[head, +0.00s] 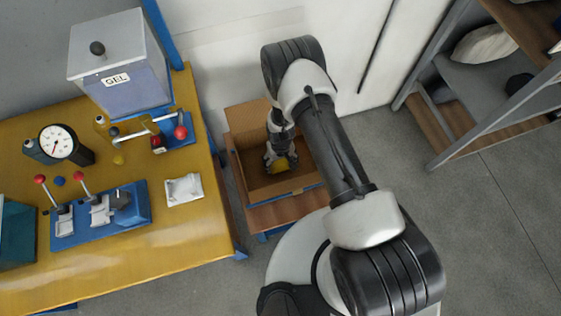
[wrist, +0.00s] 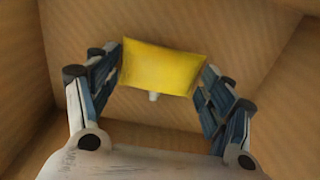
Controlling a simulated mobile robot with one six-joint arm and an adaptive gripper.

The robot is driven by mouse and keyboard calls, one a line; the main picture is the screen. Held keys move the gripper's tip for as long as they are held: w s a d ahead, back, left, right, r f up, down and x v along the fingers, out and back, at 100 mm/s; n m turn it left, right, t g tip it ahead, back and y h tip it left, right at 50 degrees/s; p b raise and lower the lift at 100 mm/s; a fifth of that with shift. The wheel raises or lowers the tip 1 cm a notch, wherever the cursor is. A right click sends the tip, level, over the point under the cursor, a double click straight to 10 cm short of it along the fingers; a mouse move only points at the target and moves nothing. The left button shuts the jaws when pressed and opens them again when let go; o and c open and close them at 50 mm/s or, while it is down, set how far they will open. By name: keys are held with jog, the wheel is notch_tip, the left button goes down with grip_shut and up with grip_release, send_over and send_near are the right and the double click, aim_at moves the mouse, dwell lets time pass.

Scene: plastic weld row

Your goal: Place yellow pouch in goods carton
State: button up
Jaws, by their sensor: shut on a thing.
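The yellow pouch (wrist: 160,68) is between the two fingers of my gripper (wrist: 163,88) in the wrist view, touched at both ends. My gripper is shut on the pouch and points down inside the open goods carton (head: 236,170). The brown carton walls (wrist: 28,70) surround the pouch and fingers in the wrist view. I cannot tell whether the pouch touches the carton floor.
The carton stands on a low wooden stand (head: 285,212). A yellow table (head: 190,240) to the left bears a gel tank (head: 118,65), a dial gauge (head: 58,143), blue fixtures (head: 130,205) and a white piece (head: 184,190). A shelf rack (head: 490,115) stands at the right, with clear floor before it.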

jog(key=shift+f, duration=0.2)
jog(key=o, duration=1)
jog(key=shift+r, duration=0.1)
notch_tip(320, 180, up, 13)
jog(key=p, duration=0.4)
notch_tip(320, 180, up, 14)
jog(key=t, duration=0.1)
send_over(280, 163)
jog(key=w+d, duration=0.2)
jog(key=w, duration=0.2)
jog(key=s+d+r+m+t, duration=0.1)
jog(key=d+r, duration=0.1)
jog(key=r, duration=0.8)
jog(key=s+d+r+m, duration=0.1)
jog(key=s+d+r, duration=0.1)
jog(key=r, duration=0.7)
jog(key=shift+s+d+r+m+t, duration=0.35)
jog(key=shift+s+d+r, duration=0.75)
jog(key=shift+s+r, duration=1.9)
jog(key=shift+s+d+r+m+t, duration=0.1)
jog(key=shift+s+d+r+t, duration=0.75)
jog(key=shift+s+r, duration=2.15)
jog(key=shift+s+d+r+m+t, duration=0.15)
jog(key=shift+s+d+r, duration=1.45)
jog(key=shift+s, duration=2.55)
